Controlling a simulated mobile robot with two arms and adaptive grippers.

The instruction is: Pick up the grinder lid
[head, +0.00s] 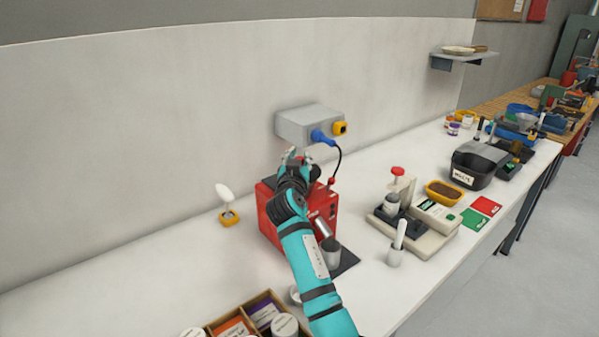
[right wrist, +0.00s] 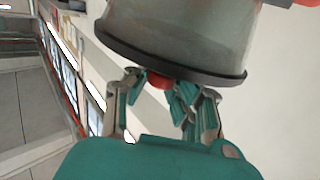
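The red grinder (head: 267,212) stands on the white bench in the head view. My right arm reaches over it, and my right gripper (head: 297,158) is above its top, hiding most of the lid there. In the right wrist view, the grinder lid shows as a dark rim (right wrist: 215,78) with a small red knob (right wrist: 160,80), against a grey see-through body (right wrist: 185,30). The fingers of my right gripper (right wrist: 160,90) are on both sides of the knob, partly closed. Whether they press on it is not clear. My left gripper is not in view.
A grey wall box (head: 305,123) with a blue plug and cable is just behind the grinder. A metal cup (head: 330,252) stands at its front. A white-topped yellow-based item (head: 227,205) is to the left. A wooden divided box (head: 222,322) is nearer. A scale-like stand (head: 415,235) is right.

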